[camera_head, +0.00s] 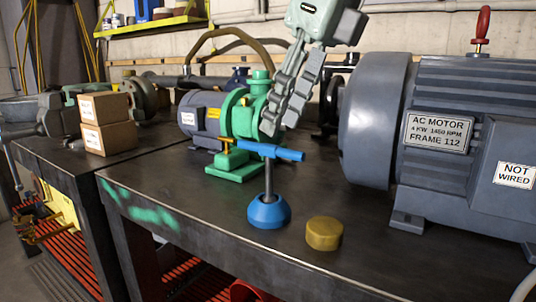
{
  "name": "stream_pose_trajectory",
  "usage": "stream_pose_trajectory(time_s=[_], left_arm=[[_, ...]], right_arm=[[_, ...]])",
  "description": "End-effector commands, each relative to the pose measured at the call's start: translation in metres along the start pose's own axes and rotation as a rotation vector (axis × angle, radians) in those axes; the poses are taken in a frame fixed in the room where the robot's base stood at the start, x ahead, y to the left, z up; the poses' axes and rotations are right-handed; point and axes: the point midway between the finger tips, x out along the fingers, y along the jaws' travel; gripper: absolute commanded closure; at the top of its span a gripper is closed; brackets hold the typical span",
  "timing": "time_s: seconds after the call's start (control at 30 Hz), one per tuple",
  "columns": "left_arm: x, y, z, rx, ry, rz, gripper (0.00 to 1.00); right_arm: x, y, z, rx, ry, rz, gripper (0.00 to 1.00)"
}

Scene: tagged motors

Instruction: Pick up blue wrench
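The blue wrench stands upright on the dark metal bench: a blue crossbar handle (275,151) on a thin grey shaft, with a rounded blue base (268,212) at its foot. My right gripper (281,124) hangs from the top of the view, its two grey jointed fingers pointing down and a little left. The fingertips are slightly apart, with nothing seen between them, and show just above the crossbar. I cannot tell whether they touch it. My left gripper is not in view.
A large grey AC motor (370,120) stands at the right. A green pump with a grey motor (205,115) stands close behind the wrench. A brass cylinder (324,233) lies right of its base. Two cardboard boxes (108,138) are at the left. The bench's front left is clear.

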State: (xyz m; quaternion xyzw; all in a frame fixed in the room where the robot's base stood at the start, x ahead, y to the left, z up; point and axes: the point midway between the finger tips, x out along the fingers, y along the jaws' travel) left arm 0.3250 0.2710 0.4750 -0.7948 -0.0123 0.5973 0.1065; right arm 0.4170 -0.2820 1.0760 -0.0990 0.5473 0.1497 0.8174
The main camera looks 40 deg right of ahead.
Motion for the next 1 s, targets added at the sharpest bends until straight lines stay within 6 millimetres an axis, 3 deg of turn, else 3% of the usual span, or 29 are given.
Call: stream_pose_trajectory(time_s=[0.37,0.63,0.93,1.0], left_arm=[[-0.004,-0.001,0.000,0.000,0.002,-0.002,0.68],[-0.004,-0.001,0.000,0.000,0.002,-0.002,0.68],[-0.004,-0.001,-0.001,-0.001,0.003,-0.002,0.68],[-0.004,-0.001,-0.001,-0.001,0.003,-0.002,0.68]], right_arm=[[0.035,-0.001,-0.001,-0.001,0.002,0.002,0.62],[0.073,-0.003,-0.002,0.000,0.003,0.001,0.62],[0.078,-0.003,-0.002,0.000,0.000,0.000,0.62],[0.078,-0.003,-0.002,0.000,0.000,0.000,0.68]])
